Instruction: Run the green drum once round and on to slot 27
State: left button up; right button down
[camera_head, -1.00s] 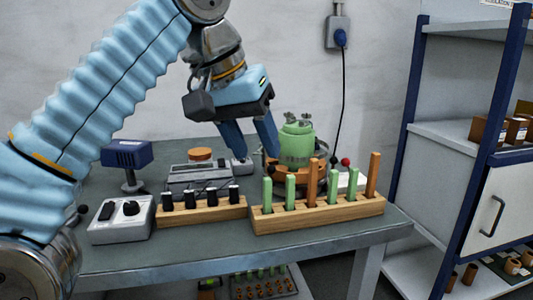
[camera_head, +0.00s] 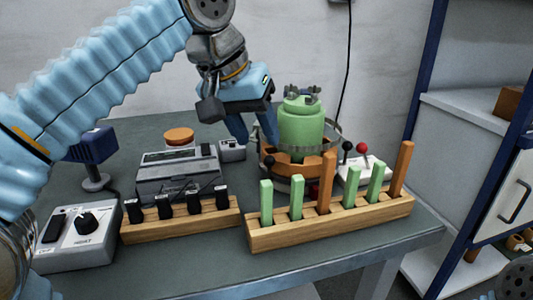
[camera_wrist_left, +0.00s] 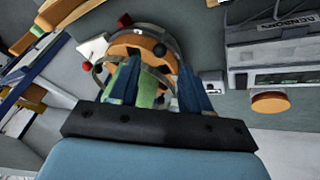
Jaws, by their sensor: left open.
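The green drum (camera_head: 302,122) stands upright in an orange-brown round base (camera_head: 288,166) with a metal ring around it, at the back right of the bench. A small black knob sits at the base's front left. Slot numbers are too small to read. My left gripper (camera_head: 256,138) is open, fingers pointing down at the drum's left side. In the left wrist view its fingers (camera_wrist_left: 160,85) are spread, with part of the green drum (camera_wrist_left: 147,90) between and behind them. I cannot tell if they touch it. My right gripper is not clearly in view.
A wooden rack (camera_head: 335,222) with green and orange sticks stands in front of the drum. Another rack (camera_head: 183,222) with black clips stands left of it, beside a grey control box (camera_head: 78,238). A grey device (camera_head: 180,172) lies behind. A small box with red and black knobs (camera_head: 364,165) sits right of the drum.

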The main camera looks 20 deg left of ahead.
aim_at(268, 157)
pick_arm(q)
jog(key=b+x, duration=0.1)
jog(key=x, duration=0.5)
jog(key=shift+w+d+f, duration=0.1)
jog(key=shift+f, duration=0.1)
grip_shut()
